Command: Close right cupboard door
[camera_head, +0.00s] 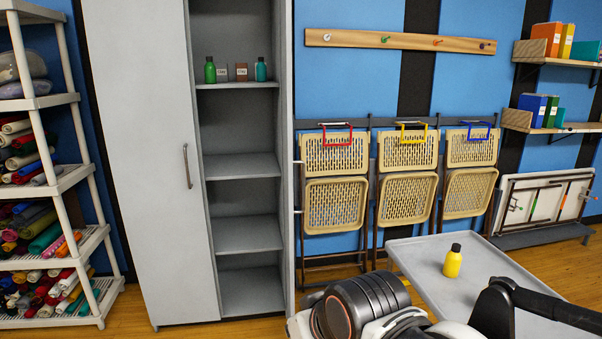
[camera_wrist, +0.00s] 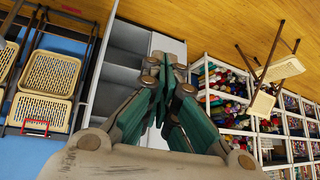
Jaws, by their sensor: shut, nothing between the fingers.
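The grey cupboard (camera_head: 238,165) stands against the blue wall in the head view. Its left door (camera_head: 150,160) is shut and has a vertical handle (camera_head: 187,166). The right half is open, showing its shelves. The cupboard also shows in the wrist view (camera_wrist: 118,72), which is turned upside down. My gripper (camera_wrist: 168,80) is shut and empty, pointing toward the cupboard from a distance. It is not recognisable in the head view, where arm parts fill the bottom right.
A grey table (camera_head: 420,270) with a yellow bottle (camera_head: 453,261) stands at right. Folded chairs (camera_head: 335,185) hang right of the cupboard. A white rack (camera_head: 70,180) of fabric rolls stands left. Bottles and small boxes sit on an upper cupboard shelf. Floor before the cupboard looks clear.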

